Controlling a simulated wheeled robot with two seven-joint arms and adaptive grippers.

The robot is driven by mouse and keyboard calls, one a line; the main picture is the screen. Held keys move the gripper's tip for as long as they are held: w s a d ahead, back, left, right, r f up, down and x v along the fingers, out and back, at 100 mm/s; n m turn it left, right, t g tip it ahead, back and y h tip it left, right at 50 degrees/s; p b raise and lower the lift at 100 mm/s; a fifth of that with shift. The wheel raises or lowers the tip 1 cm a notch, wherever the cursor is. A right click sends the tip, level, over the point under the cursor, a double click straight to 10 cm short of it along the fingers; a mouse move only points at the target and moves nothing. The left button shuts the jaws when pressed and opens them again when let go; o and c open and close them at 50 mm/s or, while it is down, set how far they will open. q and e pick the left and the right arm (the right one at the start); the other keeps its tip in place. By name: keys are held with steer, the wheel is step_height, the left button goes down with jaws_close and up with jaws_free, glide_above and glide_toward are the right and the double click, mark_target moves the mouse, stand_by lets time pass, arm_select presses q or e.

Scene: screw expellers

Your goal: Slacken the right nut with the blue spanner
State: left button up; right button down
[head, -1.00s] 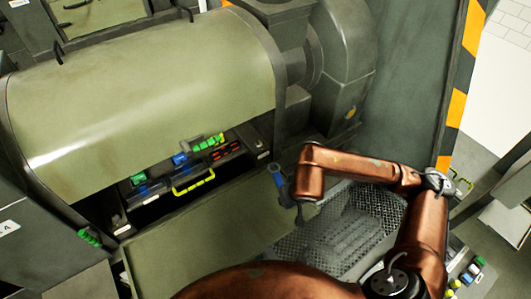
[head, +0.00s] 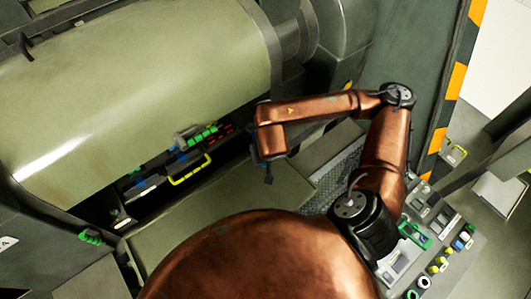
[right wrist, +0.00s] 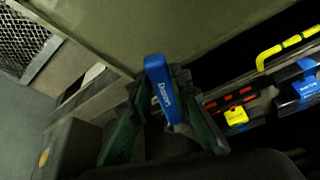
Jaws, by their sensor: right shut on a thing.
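The blue spanner (right wrist: 157,80) shows in the right wrist view, its blue handle standing up between the fingers. My right gripper (right wrist: 162,98) is shut on it. In the head view, the end of my right arm is in front of the machine's lower opening, and the spanner is largely hidden there. The right nut cannot be made out in either view. Red-marked parts (right wrist: 232,98) and a yellow tag (right wrist: 236,117) lie just right of the gripper in the wrist view. My left gripper is not in view.
A yellow handle (head: 190,170) and a green grip (head: 203,135) are at the opening below the large olive cover (head: 140,90). A mesh grating (head: 335,180) lies right of the olive panel (head: 215,205). A control panel (head: 430,245) stands at lower right.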

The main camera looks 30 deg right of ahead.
steer(key=shift+w+d+r+m+p, duration=0.15)
steer(key=shift+w+d+m+p, duration=0.3)
steer(key=shift+w+p, duration=0.1)
steer(key=shift+w+d+r+m+p, duration=0.15)
steer(key=shift+w+d+m+p, duration=0.2)
steer(key=shift+w+d+p, duration=0.15)
steer(key=shift+w+a, duration=0.15)
steer(key=shift+w, duration=0.5)
steer(key=shift+w+f+p, duration=0.15)
steer(key=shift+w+p, duration=0.15)
steer(key=shift+w, duration=0.65)
steer(key=shift+f+b, duration=0.7)
steer(key=shift+b, duration=0.15)
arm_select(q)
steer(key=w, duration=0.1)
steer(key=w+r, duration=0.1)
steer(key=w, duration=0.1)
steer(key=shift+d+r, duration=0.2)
arm_select(e)
steer(key=shift+f, duration=0.1)
arm_select(q)
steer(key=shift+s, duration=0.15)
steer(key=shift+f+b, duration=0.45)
steer(key=shift+b, duration=0.25)
arm_select(e)
steer(key=shift+s+a, duration=0.1)
steer(key=shift+s, duration=0.1)
